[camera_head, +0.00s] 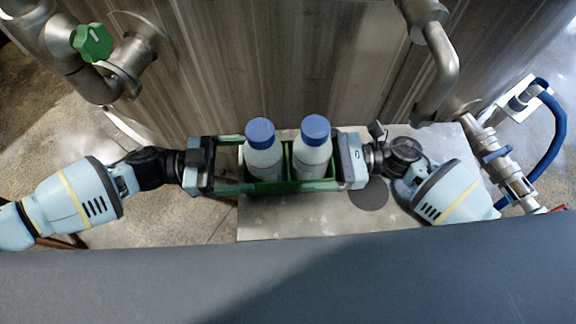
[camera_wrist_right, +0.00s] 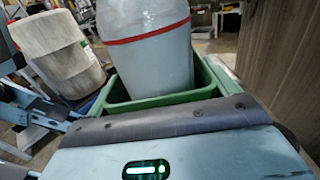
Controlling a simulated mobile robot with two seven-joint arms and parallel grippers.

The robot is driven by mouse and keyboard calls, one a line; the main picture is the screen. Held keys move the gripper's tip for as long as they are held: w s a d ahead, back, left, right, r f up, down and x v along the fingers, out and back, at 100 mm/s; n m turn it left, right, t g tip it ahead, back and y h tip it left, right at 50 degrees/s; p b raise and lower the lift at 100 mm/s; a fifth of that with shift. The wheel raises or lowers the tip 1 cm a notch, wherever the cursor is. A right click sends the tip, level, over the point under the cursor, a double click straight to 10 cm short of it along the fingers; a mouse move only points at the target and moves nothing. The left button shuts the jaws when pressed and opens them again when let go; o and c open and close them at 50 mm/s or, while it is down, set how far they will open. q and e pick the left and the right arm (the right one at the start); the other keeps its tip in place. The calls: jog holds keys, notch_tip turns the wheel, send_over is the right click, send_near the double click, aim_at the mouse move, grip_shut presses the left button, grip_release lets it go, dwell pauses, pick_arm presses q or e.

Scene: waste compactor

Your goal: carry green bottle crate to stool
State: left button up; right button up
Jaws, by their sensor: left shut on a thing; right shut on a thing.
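A small green crate (camera_head: 290,187) holds two white bottles with blue caps, a left bottle (camera_head: 263,160) and a right bottle (camera_head: 312,155), both upright. My left gripper (camera_head: 212,165) is shut on the crate's left end. My right gripper (camera_head: 350,160) is shut on its right end. In the right wrist view the green crate rim (camera_wrist_right: 165,99) lies just beyond the gripper, with one white, red-banded bottle (camera_wrist_right: 150,60) inside. A pale grey flat surface (camera_head: 300,218) lies below the crate; I cannot tell if it is the stool, or whether the crate touches it.
A tall metal wall (camera_head: 280,70) stands close behind the crate. Pipes with a green knob (camera_head: 92,43) are at the upper left. A bent pipe (camera_head: 437,70) and a blue hose (camera_head: 555,130) are at the right. A stained white drum (camera_wrist_right: 60,55) shows in the wrist view.

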pick_arm(q)
jog(key=shift+r, duration=0.2)
pick_arm(e)
jog(key=shift+w+r, duration=0.1)
jog(key=shift+r, duration=0.1)
jog(key=shift+n, duration=0.4)
jog(key=shift+w+r+p, duration=0.25)
jog(key=shift+r+p, duration=0.6)
jog(key=shift+r, duration=0.5)
jog(key=shift+w+r+p, duration=0.3)
jog(key=shift+r+p, duration=0.5)
jog(key=shift+r, duration=0.55)
jog(key=shift+w+r+p, duration=0.25)
jog(key=shift+r+p, duration=0.6)
jog(key=shift+r, duration=0.5)
pick_arm(q)
notch_tip(320, 180, up, 8)
jog(key=w+m, duration=0.1)
jog(key=shift+f, duration=0.1)
pick_arm(e)
jog(key=shift+d, duration=0.1)
pick_arm(q)
jog(key=shift+w, duration=0.1)
pick_arm(e)
jog(key=shift+w, duration=0.1)
